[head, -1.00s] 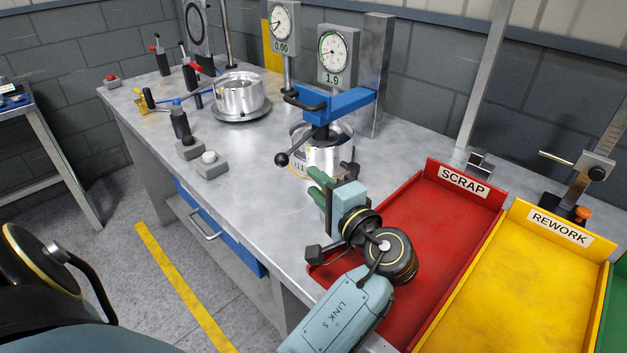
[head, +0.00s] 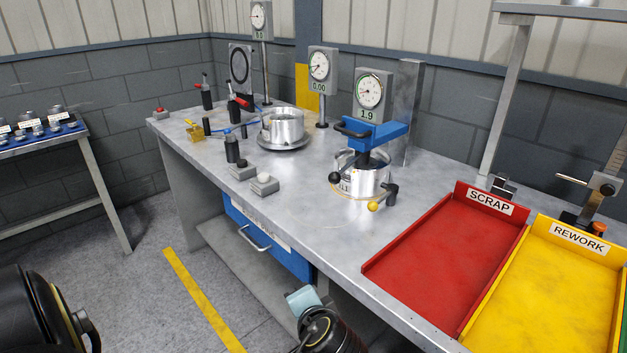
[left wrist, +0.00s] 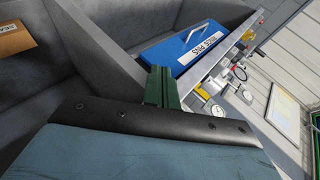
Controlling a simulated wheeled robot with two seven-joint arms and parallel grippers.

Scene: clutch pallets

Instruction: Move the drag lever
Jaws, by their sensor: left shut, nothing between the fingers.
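A clutch drum (head: 369,179) stands under a blue clamp arm (head: 372,136) with a gauge reading 1.9. A short dark lever with a yellow knob (head: 374,206) is at the drum's front right. Another lever ends in a black ball (head: 334,177) at its left. I cannot tell which is the drag lever. In the left wrist view my left gripper's green fingers (left wrist: 160,86) are together and empty, in front of the bench's blue drawer (left wrist: 188,50). In the head view only part of that arm shows at the bottom; its fingertips are hidden. My right gripper is not in view.
A red SCRAP tray (head: 454,240) and a yellow REWORK tray (head: 545,290) lie right of the drum. The bench front near the drum is clear.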

